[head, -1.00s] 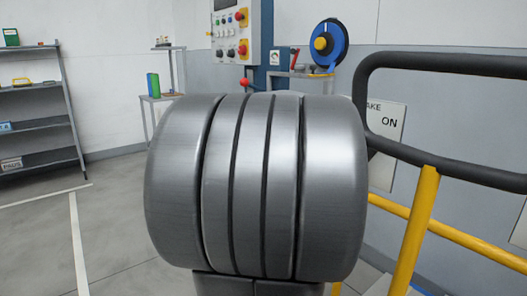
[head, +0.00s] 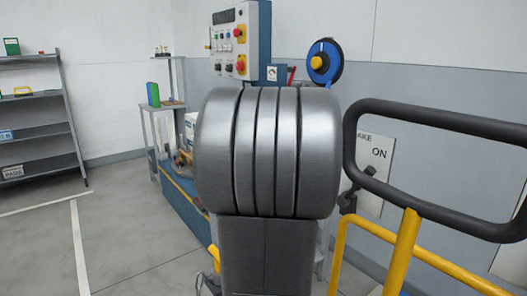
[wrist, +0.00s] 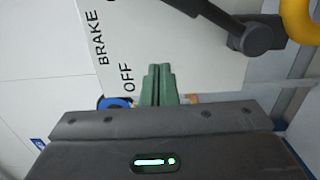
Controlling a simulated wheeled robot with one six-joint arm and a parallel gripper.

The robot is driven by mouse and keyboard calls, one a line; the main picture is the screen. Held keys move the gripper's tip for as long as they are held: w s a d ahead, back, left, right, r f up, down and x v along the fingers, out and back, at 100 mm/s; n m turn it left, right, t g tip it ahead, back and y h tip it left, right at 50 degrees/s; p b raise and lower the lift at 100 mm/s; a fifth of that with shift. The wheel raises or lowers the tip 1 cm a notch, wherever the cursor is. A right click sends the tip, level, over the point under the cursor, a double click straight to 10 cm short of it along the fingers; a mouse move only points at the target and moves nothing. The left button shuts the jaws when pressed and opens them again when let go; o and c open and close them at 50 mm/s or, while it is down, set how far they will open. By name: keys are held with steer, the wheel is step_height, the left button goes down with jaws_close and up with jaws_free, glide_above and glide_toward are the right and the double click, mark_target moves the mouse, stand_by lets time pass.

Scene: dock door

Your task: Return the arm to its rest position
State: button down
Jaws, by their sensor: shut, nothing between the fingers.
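My gripper (wrist: 158,72) shows in the wrist view as two green fingers pressed together, with nothing between them. It points toward a white sign (wrist: 200,50) reading BRAKE and OFF and does not appear to touch it. In the head view my own grey arm fills the middle and hides my gripper.
The sign (head: 376,172), reading ON, is right of my arm with a dark lever (head: 352,190). A black loop handle (head: 440,116) and yellow rail (head: 404,250) stand close on the right. A control panel (head: 232,40) and blue reel (head: 326,62) are behind. Left floor is clear.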

steer(key=shift+s+d+f+b, duration=0.1)
steer(key=shift+b, duration=0.4)
steer(key=s+a+r+m+b, duration=0.2)
steer(key=s+a+r+b, duration=0.1)
steer(key=s+a+b, duration=0.5)
steer(key=w+f+p+x, duration=0.1)
steer(key=p+x, duration=0.3)
steer(key=x, duration=0.7)
steer(key=shift+a+f+n+p, duration=0.25)
steer(key=shift+f+n+p, duration=0.05)
steer(key=shift+f+p, duration=0.1)
stand_by(1.0)
steer(key=p, duration=0.3)
steer(key=shift+w+a+f+n, duration=0.15)
steer(key=shift+w+f+n, duration=0.05)
steer(key=shift+f+n, duration=0.1)
